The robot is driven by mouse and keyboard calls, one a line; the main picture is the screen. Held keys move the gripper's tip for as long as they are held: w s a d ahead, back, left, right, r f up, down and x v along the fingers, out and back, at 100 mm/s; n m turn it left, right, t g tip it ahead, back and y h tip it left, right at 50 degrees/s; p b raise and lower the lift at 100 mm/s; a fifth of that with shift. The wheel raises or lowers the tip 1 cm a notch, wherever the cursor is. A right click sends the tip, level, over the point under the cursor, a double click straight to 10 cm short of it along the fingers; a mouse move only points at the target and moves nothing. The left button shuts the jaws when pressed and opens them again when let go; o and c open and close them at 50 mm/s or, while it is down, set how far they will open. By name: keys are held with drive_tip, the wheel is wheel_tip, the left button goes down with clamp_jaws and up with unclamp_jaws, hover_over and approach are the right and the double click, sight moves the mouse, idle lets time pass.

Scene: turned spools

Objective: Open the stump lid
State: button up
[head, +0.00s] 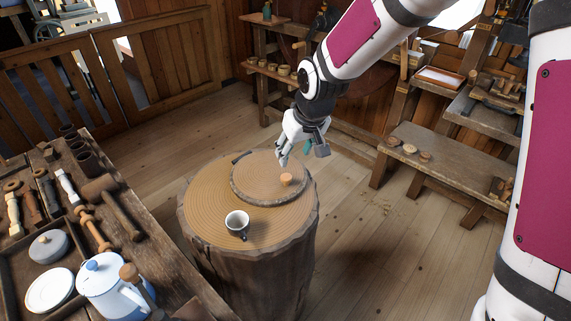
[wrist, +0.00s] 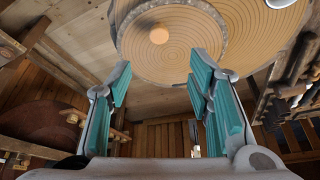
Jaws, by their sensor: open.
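The stump (head: 250,260) stands upright on the floor, with a ringed, bark-edged top. A round stump lid (head: 258,187) lies on the far right part of its top, with a small orange-brown knob (head: 286,179) on it. A dark piece, perhaps a hinge (head: 241,156), sits at the lid's far left edge. My gripper (head: 283,158) is above the lid's far edge, apart from the knob. In the wrist view the lid (wrist: 185,50) and knob (wrist: 159,36) show beyond the open, empty fingers (wrist: 160,85). The lid looks shut flat.
A white mug (head: 237,223) stands on the stump's near part, beside the lid. A workbench at the left holds a blue-lidded white pot (head: 107,285), a plate (head: 50,290) and turned wood pieces. A low bench (head: 450,170) stands at the right. Floor around the stump is clear.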

sight(286, 177)
drive_tip(key=x, duration=1.3)
drive_tip(key=shift+w+d+f, duration=0.1)
drive_tip(key=shift+w+f, duration=0.05)
clamp_jaws()
